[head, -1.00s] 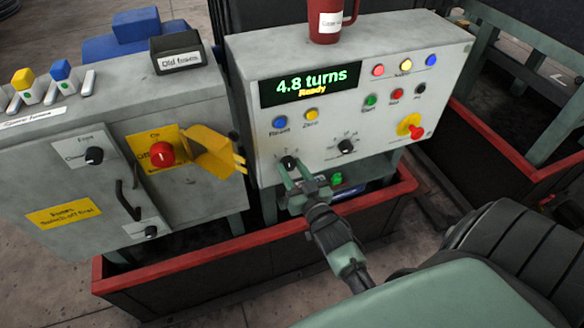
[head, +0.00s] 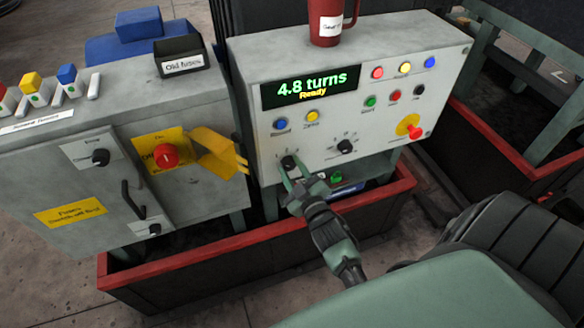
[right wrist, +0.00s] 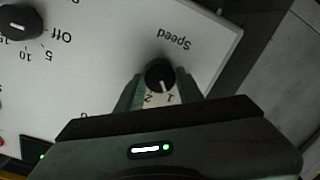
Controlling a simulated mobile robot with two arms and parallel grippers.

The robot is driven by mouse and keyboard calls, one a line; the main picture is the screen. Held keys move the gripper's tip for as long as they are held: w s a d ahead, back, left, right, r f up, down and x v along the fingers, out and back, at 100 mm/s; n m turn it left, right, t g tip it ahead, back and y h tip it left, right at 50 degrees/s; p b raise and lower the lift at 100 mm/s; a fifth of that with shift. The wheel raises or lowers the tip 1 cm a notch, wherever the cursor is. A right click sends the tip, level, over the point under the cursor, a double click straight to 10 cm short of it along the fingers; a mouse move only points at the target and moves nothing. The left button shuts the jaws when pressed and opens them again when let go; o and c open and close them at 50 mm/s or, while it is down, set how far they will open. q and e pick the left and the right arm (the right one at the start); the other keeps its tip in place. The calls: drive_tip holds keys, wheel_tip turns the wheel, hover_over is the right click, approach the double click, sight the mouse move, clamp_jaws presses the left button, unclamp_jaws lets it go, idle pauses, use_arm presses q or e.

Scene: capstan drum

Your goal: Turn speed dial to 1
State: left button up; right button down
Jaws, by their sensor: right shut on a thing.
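The speed dial (head: 288,162) is a small round black knob at the lower left of the grey control panel's face. In the right wrist view the dial (right wrist: 160,73) sits under the printed word "Speed", which appears upside down. My left gripper is not in view.
A second black knob (head: 345,146) with "Off" and numbers is to the right of the speed dial. The display (head: 311,87) reads "4.8 turns" and "Ready". Coloured buttons and a red-and-yellow switch (head: 411,128) share the panel. A yellow flap (head: 215,153) sticks out from the left cabinet.

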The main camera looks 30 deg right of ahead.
idle(0.5)
drive_tip(key=c, duration=0.9)
unclamp_jaws()
drive_tip(key=s, duration=0.2)
drive_tip(key=s+a, duration=0.1)
drive_tip(key=s, duration=0.4)
drive_tip(key=shift+s+a+r+b, duration=0.15)
drive_tip(key=shift+s+a+b, duration=0.15)
drive_tip(key=shift+s+b, duration=0.1)
